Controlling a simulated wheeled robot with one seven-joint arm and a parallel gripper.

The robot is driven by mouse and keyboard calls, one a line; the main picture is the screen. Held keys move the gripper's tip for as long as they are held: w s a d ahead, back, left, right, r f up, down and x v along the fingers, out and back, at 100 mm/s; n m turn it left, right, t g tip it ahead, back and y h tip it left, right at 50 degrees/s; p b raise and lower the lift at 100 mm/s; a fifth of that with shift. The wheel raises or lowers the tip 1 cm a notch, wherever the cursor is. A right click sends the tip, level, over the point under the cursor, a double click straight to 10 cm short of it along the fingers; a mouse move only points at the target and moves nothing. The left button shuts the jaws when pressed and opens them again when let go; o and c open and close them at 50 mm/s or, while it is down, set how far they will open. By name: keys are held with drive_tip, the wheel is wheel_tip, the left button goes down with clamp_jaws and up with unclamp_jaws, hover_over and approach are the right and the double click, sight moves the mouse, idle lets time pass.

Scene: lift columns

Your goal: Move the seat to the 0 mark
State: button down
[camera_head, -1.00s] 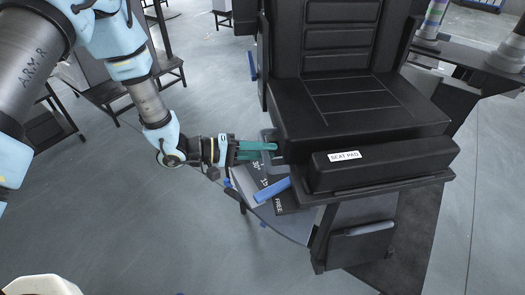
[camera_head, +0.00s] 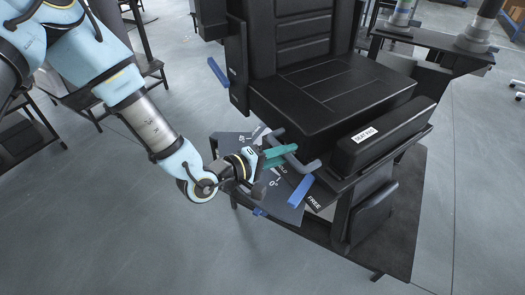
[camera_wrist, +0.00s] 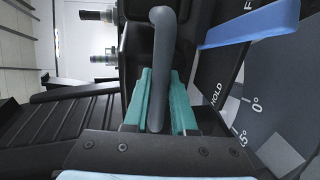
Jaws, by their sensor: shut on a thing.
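The black seat (camera_head: 330,95) with its "SEAT PAD" block (camera_head: 385,135) stands right of my arm, its front facing lower right in the head view. My gripper (camera_head: 283,151) has teal fingers shut on the grey handle (camera_head: 304,167) at the seat's near side. In the wrist view the handle (camera_wrist: 160,75) runs between the fingers. A dark scale plate (camera_head: 262,190) below carries the 0 mark, which shows as "0°" in the wrist view (camera_wrist: 257,104), right of the fingers. I cannot tell which mark the seat points to.
A blue lever (camera_head: 300,191) lies near the HOLD and FREE labels; it also shows in the wrist view (camera_wrist: 250,23). Another blue handle (camera_head: 217,72) is beside the backrest. A dark bench (camera_head: 440,45) stands at the back right. The grey floor at lower left is clear.

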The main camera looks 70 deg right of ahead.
sight(349, 168)
drive_tip(key=s+n+t, duration=0.1)
drive_tip(key=s+t, duration=0.1)
drive_tip(key=s, duration=0.2)
drive_tip(key=s+n+t+h+b, duration=0.1)
drive_tip(key=s+n+t, duration=0.1)
drive_tip(key=s, duration=0.2)
drive_tip(key=s+n+t+h+b, duration=0.1)
drive_tip(key=s, duration=0.4)
drive_tip(key=shift+d+f+n+t, duration=0.1)
drive_tip(key=shift+d+n+t, duration=0.1)
drive_tip(key=shift+n+t, duration=0.15)
drive_tip(key=shift+s+d+n+t+b, duration=0.2)
drive_tip(key=shift+s+t, duration=0.1)
drive_tip(key=shift+s, duration=0.25)
drive_tip(key=shift+s+d+n+t+b, duration=0.15)
drive_tip(key=shift+s+d+t+b, duration=0.1)
drive_tip(key=shift+s, duration=0.3)
drive_tip(key=c, duration=1)
unclamp_jaws()
drive_tip(key=shift+s, duration=0.15)
drive_tip(key=shift+o, duration=1.4)
drive_tip(key=shift+h, duration=0.3)
drive_tip(key=b+v, duration=0.1)
drive_tip(key=v, duration=1)
drive_tip(key=shift+b, duration=0.35)
drive_tip(key=shift+d, duration=0.15)
